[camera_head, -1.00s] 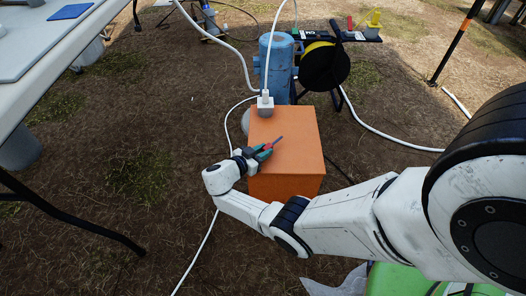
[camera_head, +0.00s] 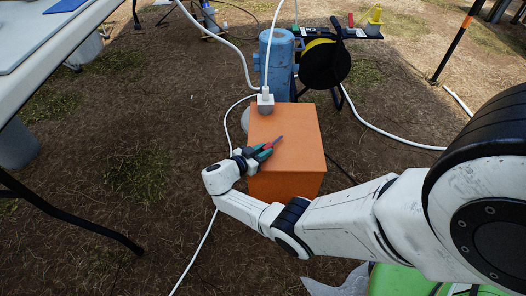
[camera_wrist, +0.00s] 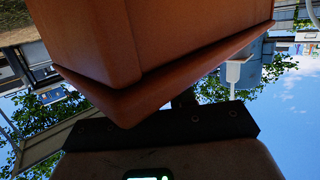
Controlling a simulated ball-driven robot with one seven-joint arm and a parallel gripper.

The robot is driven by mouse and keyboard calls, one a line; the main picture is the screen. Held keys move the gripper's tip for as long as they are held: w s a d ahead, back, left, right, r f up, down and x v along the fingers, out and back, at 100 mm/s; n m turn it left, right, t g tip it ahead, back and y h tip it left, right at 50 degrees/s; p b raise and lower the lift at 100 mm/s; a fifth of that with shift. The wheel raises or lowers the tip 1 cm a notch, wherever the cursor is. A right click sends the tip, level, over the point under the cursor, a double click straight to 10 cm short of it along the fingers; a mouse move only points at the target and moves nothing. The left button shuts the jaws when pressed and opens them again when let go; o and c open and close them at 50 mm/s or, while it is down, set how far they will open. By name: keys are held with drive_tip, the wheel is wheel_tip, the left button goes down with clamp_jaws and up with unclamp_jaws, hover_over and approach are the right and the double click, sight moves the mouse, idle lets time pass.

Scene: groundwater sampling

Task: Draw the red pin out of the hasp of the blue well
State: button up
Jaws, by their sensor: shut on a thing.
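The blue well (camera_head: 277,58) is an upright blue cylinder behind the orange box; it also shows in the wrist view (camera_wrist: 248,76). I cannot make out its hasp. My gripper (camera_head: 263,152) is at the left edge of the box top, apart from the well and on its near side. Its teal-tipped fingers are shut on a small red piece, which looks like the red pin (camera_head: 267,147). A thin blue-grey shaft points up and right from it. The fingertips and held piece are hidden in the wrist view.
The orange box (camera_head: 297,181) stands close beside my gripper and fills much of the wrist view. A white fitting (camera_head: 265,100) with a cable stands at its back. A black and yellow reel (camera_head: 325,65) is right of the well. A table (camera_head: 60,50) is at left.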

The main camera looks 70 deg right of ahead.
drive_tip(key=shift+s+a+f+b, duration=0.15)
drive_tip(key=shift+f+b, duration=0.25)
drive_tip(key=shift+f, duration=0.3)
drive_tip(key=o, duration=0.8)
drive_tip(key=shift+o, duration=1.1)
drive_tip(key=r+p+v, duration=0.1)
drive_tip(key=p+v, duration=0.1)
drive_tip(key=v, duration=0.9)
drive_tip(key=shift+w, duration=0.2)
drive_tip(key=shift+d, duration=0.25)
